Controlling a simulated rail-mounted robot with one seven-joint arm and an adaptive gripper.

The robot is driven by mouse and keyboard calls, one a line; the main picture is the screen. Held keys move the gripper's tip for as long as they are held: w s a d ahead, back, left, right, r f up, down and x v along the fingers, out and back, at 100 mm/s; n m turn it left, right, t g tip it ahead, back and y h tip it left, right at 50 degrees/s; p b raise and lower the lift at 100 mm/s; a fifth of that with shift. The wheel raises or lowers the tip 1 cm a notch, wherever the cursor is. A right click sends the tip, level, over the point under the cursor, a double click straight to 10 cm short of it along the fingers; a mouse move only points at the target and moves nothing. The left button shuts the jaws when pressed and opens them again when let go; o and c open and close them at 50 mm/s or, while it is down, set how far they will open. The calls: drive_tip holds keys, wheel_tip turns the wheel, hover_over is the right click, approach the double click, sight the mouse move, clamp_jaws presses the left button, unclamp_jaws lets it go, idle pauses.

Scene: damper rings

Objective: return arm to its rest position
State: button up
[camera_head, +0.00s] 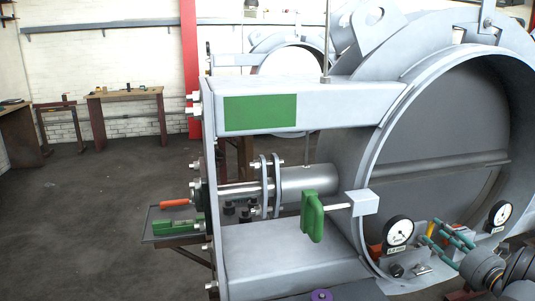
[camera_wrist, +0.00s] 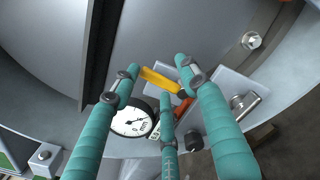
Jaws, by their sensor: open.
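My gripper (camera_head: 447,236) is at the lower right of the head view, in front of the large grey ring housing (camera_head: 372,140). Its teal fingers also show in the wrist view (camera_wrist: 158,72), spread apart. A yellow piece (camera_wrist: 160,81) appears between the fingertips there; it also shows beside the fingers in the head view (camera_head: 430,231). I cannot tell whether the fingers touch it. A white dial gauge (camera_wrist: 132,118) and an orange-red piece (camera_wrist: 183,108) lie behind the fingers. The fingers hide part of this area.
Two dial gauges, a left one (camera_head: 399,231) and a right one (camera_head: 500,213), stand at the ring's lower rim. A green handle (camera_head: 313,216) juts out in front. A tray (camera_head: 160,215) with tools is at the left. The floor (camera_head: 90,220) further left is clear.

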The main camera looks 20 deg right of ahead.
drive_tip(key=s, duration=0.8)
drive_tip(key=s+a+f+n+g, duration=0.2)
drive_tip(key=s+f+n+g, duration=0.15)
drive_tip(key=f, duration=0.35)
drive_tip(key=s+a+f+n+g, duration=0.3)
drive_tip(key=f+n+g, duration=0.2)
drive_tip(key=f, duration=0.2)
drive_tip(key=w+a+r+n+b, duration=0.4)
drive_tip(key=w+a+n+b, duration=0.3)
drive_tip(key=a, duration=0.3)
drive_tip(key=shift+m+g, duration=0.35)
drive_tip(key=shift+g, duration=0.1)
drive_tip(key=s+d, duration=0.1)
drive_tip(key=s+d+p, duration=0.1)
drive_tip(key=s+d, duration=0.1)
drive_tip(key=shift+s+d+r, duration=0.2)
drive_tip(key=shift+s+r, duration=0.1)
drive_tip(key=shift+r, duration=0.05)
